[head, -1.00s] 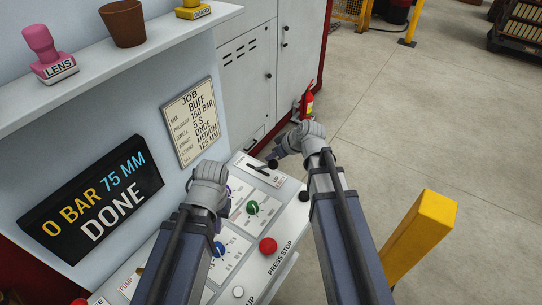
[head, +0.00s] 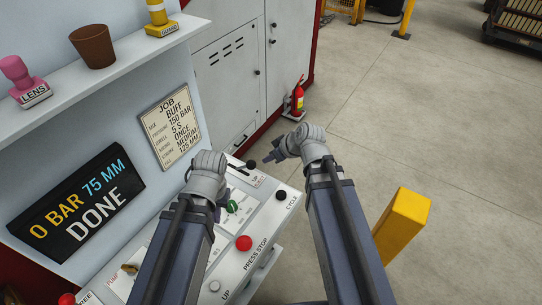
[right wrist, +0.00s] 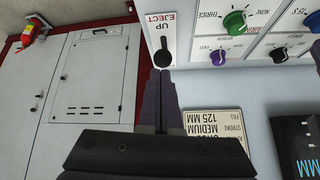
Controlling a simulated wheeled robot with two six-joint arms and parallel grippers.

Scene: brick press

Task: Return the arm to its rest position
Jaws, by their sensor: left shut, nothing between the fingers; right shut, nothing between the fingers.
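My right gripper (head: 268,158) is shut and empty, just beyond the far right corner of the sloping control panel (head: 262,212). In the right wrist view its fingers (right wrist: 160,115) are together, with the black eject lever (right wrist: 163,52) showing past their tips. That lever's knob (head: 251,164) shows close to the gripper in the head view, and I cannot tell the gap between them. My left gripper (head: 222,198) is shut over the panel near the green knob (head: 232,207). Its fingertips are partly hidden by its own wrist.
The panel carries a red press stop button (head: 244,243) and a black cycle button (head: 281,196). The display (head: 75,203) reads 0 BAR 75 MM DONE. A yellow post (head: 402,226) stands right of my right arm. A fire extinguisher (head: 298,97) stands behind. Open floor lies right.

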